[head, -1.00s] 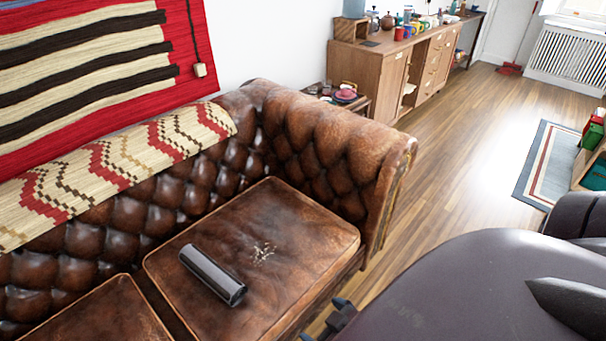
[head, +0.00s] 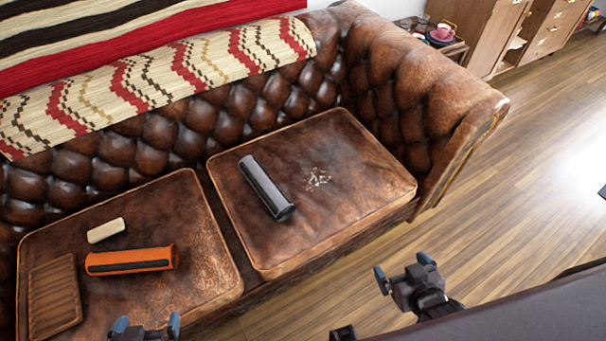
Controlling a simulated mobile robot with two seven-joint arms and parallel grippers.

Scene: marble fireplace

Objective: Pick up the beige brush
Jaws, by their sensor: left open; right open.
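A small cream-beige block-like piece, which looks like the beige brush (head: 106,230), lies on the left seat cushion of the brown leather sofa (head: 205,255). Its bristles cannot be made out. My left gripper (head: 146,323) shows at the bottom edge, open and empty, below and to the right of the brush and apart from it. My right gripper (head: 404,268) is open and empty in front of the sofa's right part, over the wooden floor, far from the brush.
An orange cylinder (head: 130,260) lies just below the brush. A ribbed brown board (head: 54,298) lies to the left. A dark grey cylinder (head: 265,187) and pale crumbs (head: 317,179) are on the right cushion. The sofa's armrest (head: 470,110) rises at right.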

